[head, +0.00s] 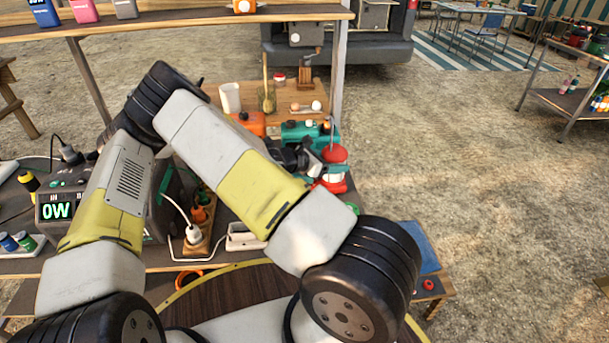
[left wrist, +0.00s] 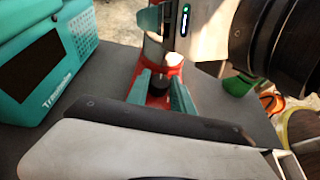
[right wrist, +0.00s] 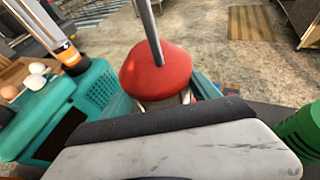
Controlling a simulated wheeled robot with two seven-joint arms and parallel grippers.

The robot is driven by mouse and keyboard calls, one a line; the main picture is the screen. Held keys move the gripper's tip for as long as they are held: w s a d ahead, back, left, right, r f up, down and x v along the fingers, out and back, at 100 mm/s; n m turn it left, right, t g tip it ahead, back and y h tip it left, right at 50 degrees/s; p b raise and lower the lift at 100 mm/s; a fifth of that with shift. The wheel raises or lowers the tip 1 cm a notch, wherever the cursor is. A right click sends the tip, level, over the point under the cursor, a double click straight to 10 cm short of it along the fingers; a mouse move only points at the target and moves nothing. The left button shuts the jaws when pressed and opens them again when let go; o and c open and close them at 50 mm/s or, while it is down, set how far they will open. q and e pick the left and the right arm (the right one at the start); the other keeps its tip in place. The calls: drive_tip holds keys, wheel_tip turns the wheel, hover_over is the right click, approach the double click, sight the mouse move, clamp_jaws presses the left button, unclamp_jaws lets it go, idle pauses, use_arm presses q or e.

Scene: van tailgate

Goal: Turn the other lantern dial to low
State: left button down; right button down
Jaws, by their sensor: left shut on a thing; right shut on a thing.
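A red lantern (head: 335,154) with a red cap and base stands at the right end of the work surface in the head view. Its black dial (left wrist: 160,88) shows low on the red base in the left wrist view. My left gripper (left wrist: 161,93) has its teal fingers on either side of the dial, shut on it. The dial's setting is not readable. My right gripper (head: 314,160) is shut on the lantern below its cap; in the right wrist view the cap (right wrist: 155,72) hides most of the grip. My left gripper is hidden in the head view.
A teal box (left wrist: 45,60) stands close beside the lantern. A power station (head: 60,210) reading 0W and a socket strip (head: 200,240) with white plugs are left. A blue item (head: 425,248) lies front right. Open ground lies beyond on the right.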

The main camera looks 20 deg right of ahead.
use_arm(q)
drive_tip(key=shift+w, duration=0.1)
drive_tip(key=shift+w+d+m+g+y, duration=0.15)
drive_tip(key=shift+m+g+y, duration=0.2)
drive_tip(key=shift+m+g, duration=0.6)
drive_tip(key=shift+w+d+m+g+y, duration=0.15)
drive_tip(key=shift+m+g+y, duration=0.2)
drive_tip(key=shift+m+g, duration=0.6)
drive_tip(key=shift+s+a+m+g+y, duration=0.1)
drive_tip(key=shift+a+m+g+y, duration=0.05)
drive_tip(key=shift+m+g+y, duration=0.3)
drive_tip(key=c, duration=1.1)
unclamp_jaws()
drive_tip(key=shift+r+n+t+h, duration=0.1)
drive_tip(key=shift+n+t+h, duration=0.25)
drive_tip(key=shift+n+h, duration=0.15)
